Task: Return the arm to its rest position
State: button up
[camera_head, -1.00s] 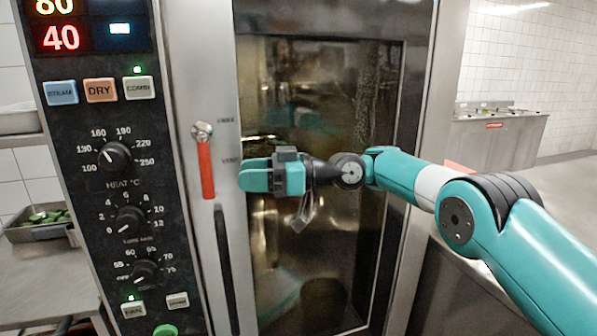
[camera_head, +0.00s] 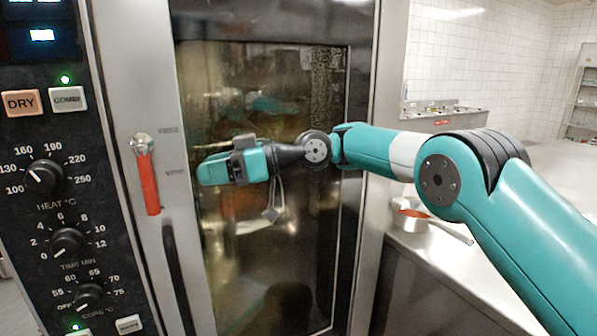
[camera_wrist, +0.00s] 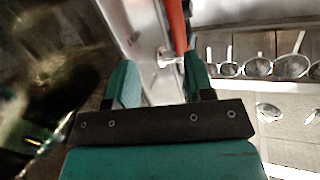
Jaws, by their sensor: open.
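My arm stretches from the right edge of the head view across the front of a tall oven. My gripper (camera_head: 205,172) hangs in front of the oven's glass door (camera_head: 270,230), to the right of the red lever handle (camera_head: 149,185). In the wrist view my gripper's two teal fingers (camera_wrist: 160,80) stand apart with nothing between them that they hold. The red handle (camera_wrist: 178,25) shows beyond the fingers there. The door looks shut in the head view.
The control panel (camera_head: 60,215) with knobs and buttons is at the left. A steel counter (camera_head: 450,270) with a pan (camera_head: 412,218) stands right of the oven, behind my arm. Several ladles (camera_wrist: 258,67) hang at the right in the wrist view.

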jog(key=s+d+r+m+t+h, duration=0.1)
jog(key=s+d+m+t+h, duration=0.5)
jog(key=d, duration=1)
jog(key=s+d+f+m+g+h, duration=0.1)
jog(key=s+d+f+m+h, duration=0.2)
jog(key=s+d, duration=0.5)
jog(key=s+d+f+m+g+h, duration=0.1)
jog(key=s+d+f, duration=0.4)
jog(key=s, duration=0.9)
jog(key=d+m+h, duration=0.1)
jog(key=d+m, duration=0.1)
jog(key=d, duration=0.1)
jog(key=shift+s+d+f+g+h, duration=0.15)
jog(key=shift+s+f+g+h, duration=0.2)
jog(key=shift+g+h, duration=0.05)
